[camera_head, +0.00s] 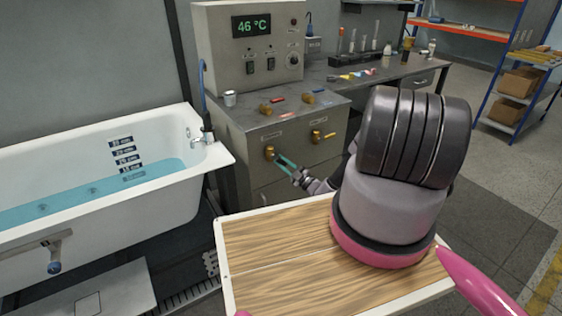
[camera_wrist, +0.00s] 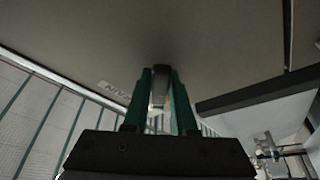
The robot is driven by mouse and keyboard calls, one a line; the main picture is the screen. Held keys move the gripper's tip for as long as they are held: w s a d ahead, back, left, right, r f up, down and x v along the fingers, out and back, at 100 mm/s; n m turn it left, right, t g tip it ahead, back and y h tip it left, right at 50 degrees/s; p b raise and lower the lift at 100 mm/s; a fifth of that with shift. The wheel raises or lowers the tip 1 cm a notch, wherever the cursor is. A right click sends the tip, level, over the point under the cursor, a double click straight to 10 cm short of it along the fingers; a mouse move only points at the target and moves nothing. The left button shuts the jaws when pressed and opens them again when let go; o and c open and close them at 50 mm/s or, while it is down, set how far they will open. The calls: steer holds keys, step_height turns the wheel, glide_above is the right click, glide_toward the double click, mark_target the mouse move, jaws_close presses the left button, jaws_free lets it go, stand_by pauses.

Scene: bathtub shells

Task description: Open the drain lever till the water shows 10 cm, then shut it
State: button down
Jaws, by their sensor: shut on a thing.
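The tub (camera_head: 190,185) on the left holds blue water (camera_head: 60,205). A column of dark depth labels (camera_head: 124,151) runs down its inner wall. The waterline lies near the lower labels and the lowest one looks submerged; the figures are too small to read surely. The drain lever, with its brass hub (camera_head: 269,152), is on the left front of the grey cabinet. My gripper (camera_head: 282,162) is at this lever with its teal fingers shut on it. In the wrist view the fingers (camera_wrist: 160,103) close around the lever's handle, near a "DRAIN" label. Much of the handle is hidden.
A control box (camera_head: 250,45) reads 46 °C. My wooden-topped base is in front.

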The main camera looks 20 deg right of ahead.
steer(key=shift+s+a+f+m, duration=0.1)
steer(key=shift+a+f+m, duration=0.15)
steer(key=shift+m, duration=0.45)
steer(key=c, duration=0.7)
jaws_free()
steer(key=v, duration=1.1)
steer(key=shift+a, duration=0.15)
